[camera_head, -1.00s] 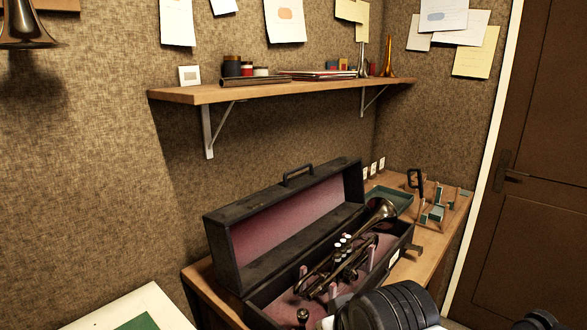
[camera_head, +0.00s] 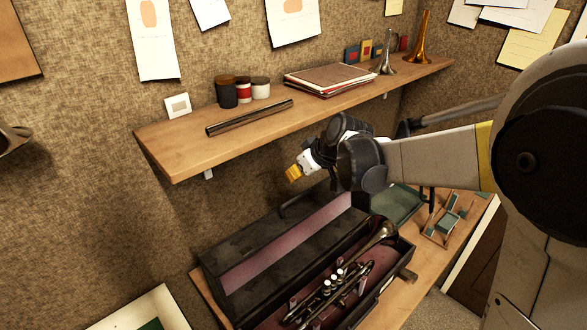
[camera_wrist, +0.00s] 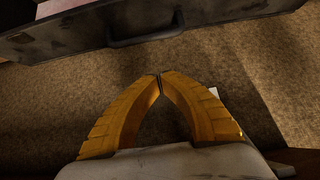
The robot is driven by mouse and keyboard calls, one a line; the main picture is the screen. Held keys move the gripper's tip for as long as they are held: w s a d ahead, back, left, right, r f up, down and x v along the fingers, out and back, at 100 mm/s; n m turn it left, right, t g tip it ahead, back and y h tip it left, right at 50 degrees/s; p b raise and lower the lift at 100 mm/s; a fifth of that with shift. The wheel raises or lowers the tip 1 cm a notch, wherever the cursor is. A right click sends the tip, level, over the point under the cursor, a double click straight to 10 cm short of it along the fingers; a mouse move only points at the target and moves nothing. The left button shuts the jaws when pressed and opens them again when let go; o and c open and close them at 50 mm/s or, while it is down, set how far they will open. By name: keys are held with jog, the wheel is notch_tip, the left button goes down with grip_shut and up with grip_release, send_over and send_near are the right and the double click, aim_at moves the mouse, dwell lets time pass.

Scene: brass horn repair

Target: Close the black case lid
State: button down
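The black case (camera_head: 388,285) stands on the wooden bench with its lid (camera_head: 240,245) raised at the back and its pink lining showing. A dark brass trumpet (camera_head: 340,285) lies inside the case. My gripper (camera_head: 292,174) is above and behind the lid, close to the wall under the shelf. In the wrist view the yellow fingers of my gripper (camera_wrist: 159,76) meet at their tips with nothing between them. The lid's outer edge (camera_wrist: 60,42) and its black handle (camera_wrist: 145,38) show beyond the fingertips, apart from them.
A wooden shelf (camera_head: 180,150) with jars, a metal tube, books and small horns runs just above my gripper. A green tray (camera_head: 400,203) and a small wooden stand (camera_head: 445,222) are right of the case. The textured wall is close behind.

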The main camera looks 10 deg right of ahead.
send_over(290, 207)
jog(key=w+a, duration=0.2)
jog(key=w, duration=0.1)
notch_tip(290, 207, down, 7)
jog(key=s, duration=0.1)
jog(key=s+d, duration=0.1)
jog(key=shift+s+d, duration=0.3)
jog(key=shift+s, duration=0.05)
jog(key=shift+f, duration=0.15)
jog(key=shift+s+d, duration=0.1)
jog(key=shift+d, duration=0.05)
